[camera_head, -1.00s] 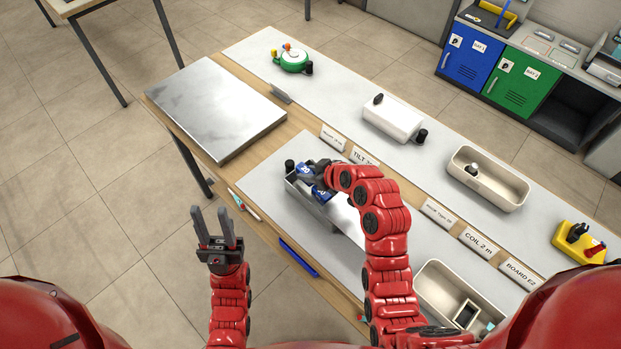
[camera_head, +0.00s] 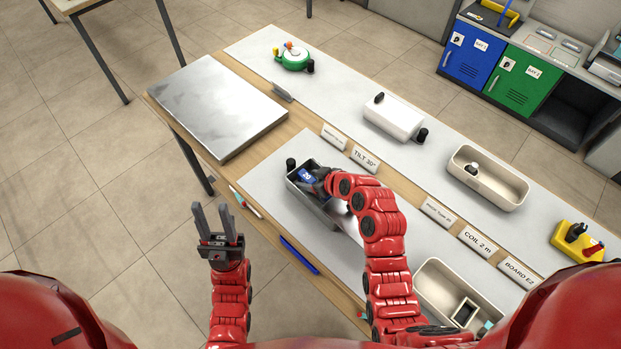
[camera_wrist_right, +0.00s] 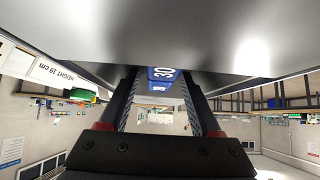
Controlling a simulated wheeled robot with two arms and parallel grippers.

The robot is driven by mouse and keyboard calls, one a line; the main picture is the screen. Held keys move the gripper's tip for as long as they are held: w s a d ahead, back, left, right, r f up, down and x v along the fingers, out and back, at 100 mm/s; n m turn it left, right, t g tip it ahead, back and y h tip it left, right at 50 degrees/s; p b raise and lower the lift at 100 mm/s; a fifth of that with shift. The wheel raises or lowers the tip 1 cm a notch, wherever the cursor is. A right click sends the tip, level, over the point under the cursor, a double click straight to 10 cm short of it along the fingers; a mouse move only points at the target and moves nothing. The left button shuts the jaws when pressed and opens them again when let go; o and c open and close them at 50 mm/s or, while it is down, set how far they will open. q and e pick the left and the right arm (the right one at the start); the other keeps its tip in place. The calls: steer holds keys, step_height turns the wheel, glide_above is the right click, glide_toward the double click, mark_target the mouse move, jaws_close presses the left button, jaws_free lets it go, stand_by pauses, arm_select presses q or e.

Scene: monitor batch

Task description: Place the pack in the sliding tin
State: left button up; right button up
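The sliding tin (camera_head: 324,216) is a long grey metal box on the near side of the bench, open at its upper left end. The blue pack (camera_head: 307,176), with white print, sits in that open end, partly hidden by my right gripper. My right gripper (camera_head: 318,187) is over the tin beside the pack. In the right wrist view the pack (camera_wrist_right: 163,78) shows between the two fingertips, close under a grey metal surface; I cannot tell whether the fingers press on it. My left gripper (camera_head: 216,220) is open and empty, off the bench's front edge.
A metal plate (camera_head: 218,105) lies at the bench's left. A white box (camera_head: 393,118) and cream bins (camera_head: 488,180) (camera_head: 440,285) stand to the right. A small black knob (camera_head: 291,163) is by the tin's end. A blue pen (camera_head: 300,256) lies at the front edge.

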steer(key=shift+r+p, duration=0.3)
steer(key=shift+p, duration=0.05)
steer(key=shift+s+d+b, duration=0.1)
steer(key=shift+d+b, duration=0.05)
steer(key=shift+b, duration=0.2)
steer(key=b+v, duration=0.3)
steer(key=v, duration=0.8)
steer(key=shift+s+d+r, duration=0.15)
steer(key=shift+r, duration=0.1)
steer(key=shift+s+f, duration=0.1)
